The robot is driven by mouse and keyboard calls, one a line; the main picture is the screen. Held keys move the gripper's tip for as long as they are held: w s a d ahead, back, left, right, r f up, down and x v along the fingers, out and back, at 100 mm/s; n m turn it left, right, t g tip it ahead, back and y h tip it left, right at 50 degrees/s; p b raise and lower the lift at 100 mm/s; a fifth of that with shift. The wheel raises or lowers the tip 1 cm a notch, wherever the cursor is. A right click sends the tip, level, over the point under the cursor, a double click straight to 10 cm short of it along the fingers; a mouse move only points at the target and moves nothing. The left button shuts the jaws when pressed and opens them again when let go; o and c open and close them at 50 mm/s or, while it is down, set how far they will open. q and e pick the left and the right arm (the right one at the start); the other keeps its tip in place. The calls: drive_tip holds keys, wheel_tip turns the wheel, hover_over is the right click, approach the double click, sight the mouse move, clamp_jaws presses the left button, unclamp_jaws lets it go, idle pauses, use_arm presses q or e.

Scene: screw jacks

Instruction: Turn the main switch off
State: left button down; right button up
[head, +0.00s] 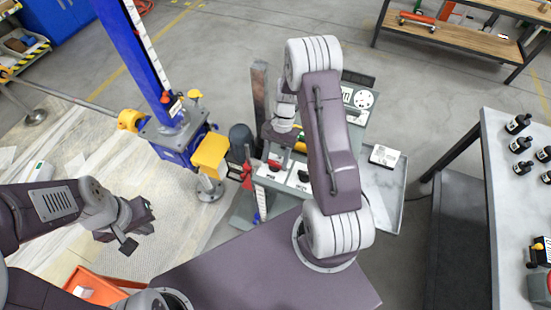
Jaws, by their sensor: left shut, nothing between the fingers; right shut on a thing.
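A grey control stand with white panels (287,181) stands in the middle. A red-and-black control (275,165) and a dark one (303,176) sit on its panels. I cannot tell for certain which control is the main switch. My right gripper (278,138) is above the panels, partly hidden by its own arm. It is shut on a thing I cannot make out. A yellow part (300,146) shows close beside it. My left gripper (136,234) is shut and empty, above the pale floor sheet at the left, well away from the stand.
A blue screw jack (178,135) with a yellow box (211,155) stands left of the control stand. A white box with a dark label (384,156) lies on a grey tray to the right. A table with black bottles (510,215) is at the far right. An orange crate (95,287) is at lower left.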

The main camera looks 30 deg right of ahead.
drive_tip(key=o, duration=1.4)
drive_tip(key=shift+d, duration=0.15)
